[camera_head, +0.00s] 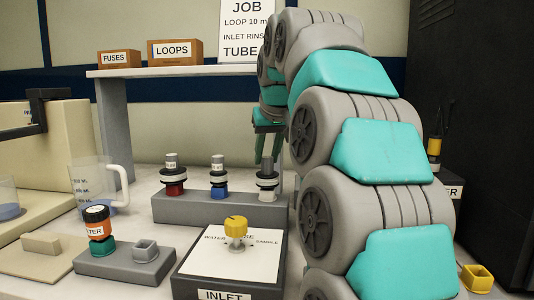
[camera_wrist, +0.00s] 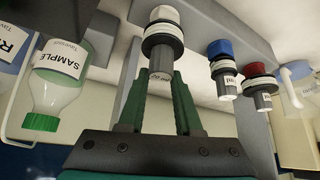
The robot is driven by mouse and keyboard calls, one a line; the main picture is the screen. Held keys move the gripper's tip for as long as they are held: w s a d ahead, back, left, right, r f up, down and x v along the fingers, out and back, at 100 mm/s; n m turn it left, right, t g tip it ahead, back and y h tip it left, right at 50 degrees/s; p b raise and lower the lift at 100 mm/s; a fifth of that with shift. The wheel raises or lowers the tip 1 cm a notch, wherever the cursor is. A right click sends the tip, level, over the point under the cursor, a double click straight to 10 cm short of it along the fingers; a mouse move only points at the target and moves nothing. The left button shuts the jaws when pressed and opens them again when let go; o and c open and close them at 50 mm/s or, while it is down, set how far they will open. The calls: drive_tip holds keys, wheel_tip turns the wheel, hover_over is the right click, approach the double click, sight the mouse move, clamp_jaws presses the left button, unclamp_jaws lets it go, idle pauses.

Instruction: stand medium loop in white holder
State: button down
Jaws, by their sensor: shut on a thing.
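The loop in my gripper (camera_wrist: 158,95) is a grey cylinder (camera_wrist: 160,62) with a small label that I cannot read clearly and black and white rings. It stands upright at the white holder (camera_wrist: 164,14), at the right end of the grey rack (camera_head: 215,210). In the head view the same loop (camera_head: 267,180) lines up with its neighbours; I cannot tell whether it is fully seated. My gripper (camera_head: 268,155) comes from above, its green fingers shut around the loop's upper end. Two similar loops stand in the blue holder (camera_head: 218,192) and red holder (camera_head: 174,188).
An inlet panel with a yellow knob (camera_head: 236,228) lies in front of the rack. A shelf (camera_head: 180,70) carries boxes. A sample bottle (camera_wrist: 58,75) shows in the wrist view.

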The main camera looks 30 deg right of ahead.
drive_tip(key=c, duration=0.5)
unclamp_jaws()
drive_tip(key=v, duration=0.7)
drive_tip(key=shift+s+r+p, duration=0.25)
drive_tip(key=shift+p, duration=0.1)
drive_tip(key=shift+s, duration=0.15)
